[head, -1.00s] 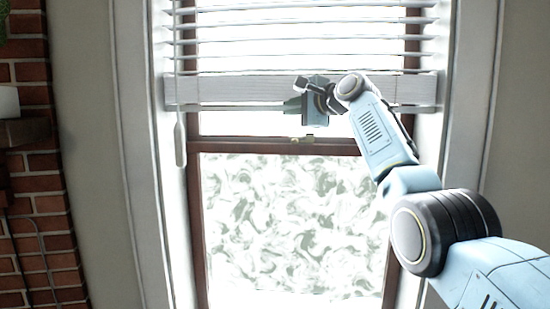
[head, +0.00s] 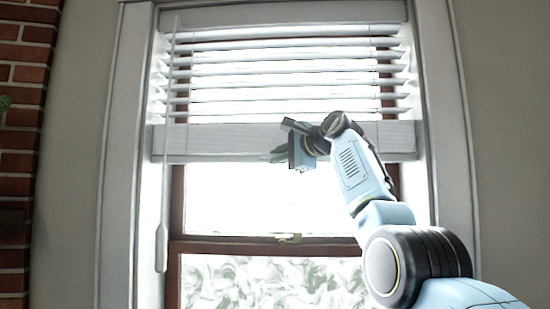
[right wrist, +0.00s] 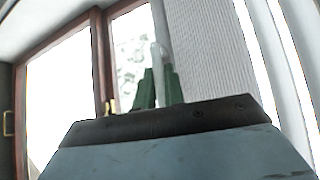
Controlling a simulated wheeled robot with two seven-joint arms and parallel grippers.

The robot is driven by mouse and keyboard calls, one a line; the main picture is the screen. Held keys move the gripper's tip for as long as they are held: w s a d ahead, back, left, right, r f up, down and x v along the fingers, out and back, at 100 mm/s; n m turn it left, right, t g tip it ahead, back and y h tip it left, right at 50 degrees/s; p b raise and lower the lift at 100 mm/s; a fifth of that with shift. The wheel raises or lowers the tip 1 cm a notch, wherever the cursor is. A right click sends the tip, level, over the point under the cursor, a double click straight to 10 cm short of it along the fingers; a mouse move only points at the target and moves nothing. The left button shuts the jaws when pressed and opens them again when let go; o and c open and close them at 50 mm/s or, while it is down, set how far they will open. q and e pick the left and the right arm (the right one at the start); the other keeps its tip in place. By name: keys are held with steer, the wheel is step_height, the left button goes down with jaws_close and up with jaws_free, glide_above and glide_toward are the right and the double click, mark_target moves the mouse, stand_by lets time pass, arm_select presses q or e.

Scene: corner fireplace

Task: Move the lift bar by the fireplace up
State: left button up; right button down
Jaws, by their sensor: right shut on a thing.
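The lift bar (head: 220,141) is the wide pale bottom rail of the window blind. It hangs level across the upper part of the window, below several white slats. My right gripper (head: 279,154) is at the bar's lower edge, right of its middle, and is shut on it. In the right wrist view, the green fingers of my right gripper (right wrist: 160,86) stand on both sides of a thin pale edge, and the ribbed face of the lift bar (right wrist: 207,50) rises beside them. My left gripper is not in view.
A wand (head: 162,230) hangs at the left of the window. The brown sash rail (head: 225,248) with a small latch crosses below the bar. A white frame (head: 118,170) surrounds the window. The brick fireplace (head: 22,110) stands at the far left.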

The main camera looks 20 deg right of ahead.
steer(key=c, duration=1.5)
jaws_free()
steer(key=shift+d+r, duration=0.15)
steer(key=shift+r, duration=0.2)
steer(key=shift+f, duration=0.15)
steer(key=shift+s+b, duration=0.2)
steer(key=shift+b, duration=0.15)
steer(key=b+v, duration=0.6)
steer(key=v, duration=0.7)
steer(key=shift+s, duration=0.1)
